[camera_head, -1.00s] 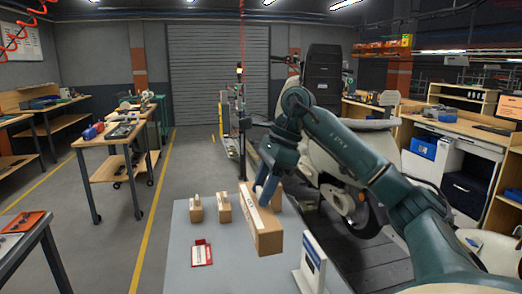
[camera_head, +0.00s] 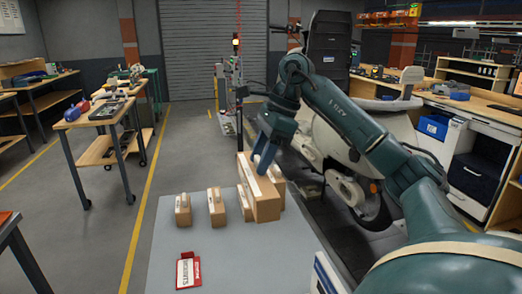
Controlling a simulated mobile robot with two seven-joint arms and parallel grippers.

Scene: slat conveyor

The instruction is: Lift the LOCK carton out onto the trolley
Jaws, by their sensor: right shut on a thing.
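My right gripper (camera_head: 265,165) is shut on the top of a large brown carton (camera_head: 266,203) with a white strip on its upper edge. The carton is upright at the back right edge of a grey flat top (camera_head: 225,265), apparently the trolley. I cannot tell whether its base touches that top. No lettering on the carton can be read, so LOCK is not confirmed. Smaller brown cartons stand to its left: one (camera_head: 245,203) close beside it, another (camera_head: 216,208), and one at the far left (camera_head: 183,211). My left gripper is not in view.
A red and white card (camera_head: 188,271) lies on the grey top. A white sign (camera_head: 326,274) stands at its front right. The dark slat conveyor (camera_head: 340,235) runs along the right. The middle of the grey top is clear.

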